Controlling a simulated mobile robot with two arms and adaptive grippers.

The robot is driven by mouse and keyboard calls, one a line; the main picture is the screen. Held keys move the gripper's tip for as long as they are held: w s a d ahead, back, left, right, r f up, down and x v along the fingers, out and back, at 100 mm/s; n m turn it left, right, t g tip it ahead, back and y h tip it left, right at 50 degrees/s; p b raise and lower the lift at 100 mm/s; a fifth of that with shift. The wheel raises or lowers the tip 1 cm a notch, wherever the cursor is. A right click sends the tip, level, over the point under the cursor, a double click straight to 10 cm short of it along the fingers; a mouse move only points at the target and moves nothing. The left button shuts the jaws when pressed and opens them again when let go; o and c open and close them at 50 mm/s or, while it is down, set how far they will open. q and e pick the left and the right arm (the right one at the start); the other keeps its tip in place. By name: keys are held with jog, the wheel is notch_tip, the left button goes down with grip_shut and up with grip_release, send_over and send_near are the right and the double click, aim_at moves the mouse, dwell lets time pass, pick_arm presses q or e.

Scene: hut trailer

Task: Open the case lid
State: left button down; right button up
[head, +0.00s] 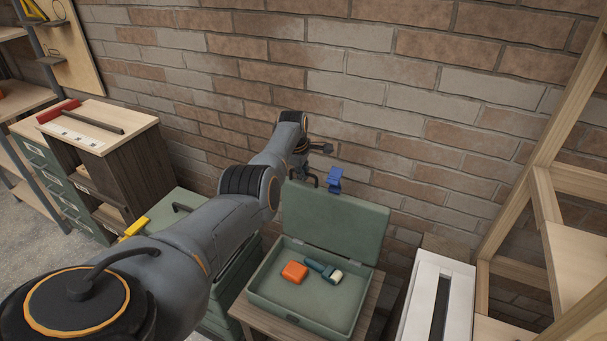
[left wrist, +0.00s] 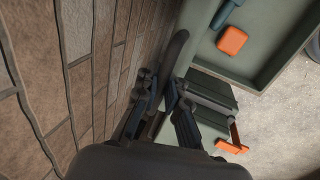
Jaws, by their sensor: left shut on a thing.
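The green case (head: 310,300) stands on a small wooden stand. Its lid (head: 335,220) is raised at the back, tilted up near the brick wall, so the case is open. My left gripper (head: 325,172) is at the lid's upper edge, shut on the lid's dark handle (head: 300,176). In the left wrist view the fingers (left wrist: 162,92) are close about the end of the dark curved handle (left wrist: 173,52). The exact contact is partly hidden. Inside the case lie an orange block (head: 294,271) and a blue tool with a pale end (head: 324,270). My right gripper is not in view.
The brick wall (head: 420,120) is close behind the lid. A white slotted unit (head: 435,295) and wooden shelving (head: 545,200) stand to the right. Green toolboxes (head: 165,210) and a wood-topped cabinet (head: 130,125) stand to the left.

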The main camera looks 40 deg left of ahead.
pick_arm(q)
jog(key=c, duration=1.4)
grip_release()
jog(key=shift+r, duration=0.3)
jog(key=shift+c, duration=0.2)
jog(key=shift+s, duration=0.1)
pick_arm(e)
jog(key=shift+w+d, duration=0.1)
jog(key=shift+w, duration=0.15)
pick_arm(q)
jog(key=shift+f, duration=0.1)
jog(key=v, duration=1.2)
